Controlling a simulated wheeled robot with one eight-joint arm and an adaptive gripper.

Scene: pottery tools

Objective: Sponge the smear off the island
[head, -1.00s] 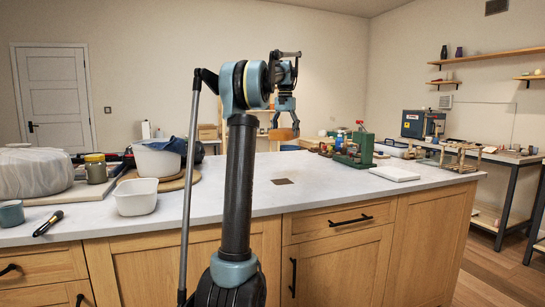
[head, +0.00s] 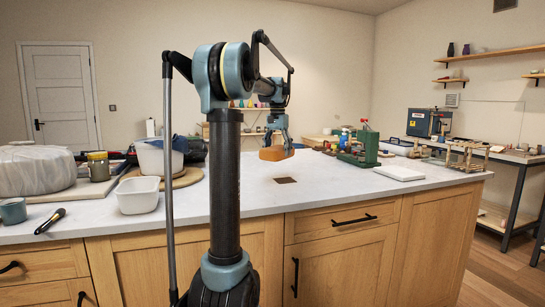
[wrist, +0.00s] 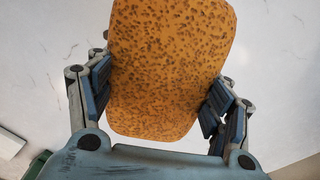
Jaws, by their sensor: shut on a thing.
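An orange-brown sponge (head: 277,154) is held in my gripper (head: 278,139), which is shut on it. In the wrist view the speckled sponge (wrist: 168,65) fills the middle, between the two fingers of my gripper (wrist: 155,100). In the head view the sponge shows a little above and behind the smear. The smear (head: 285,180) is a flat dark brown patch on the white top of the island (head: 330,195). The smear does not show in the wrist view.
A white tub (head: 138,195), a jar (head: 98,167) and a covered lump (head: 35,170) stand on the left. The island top around the smear is clear.

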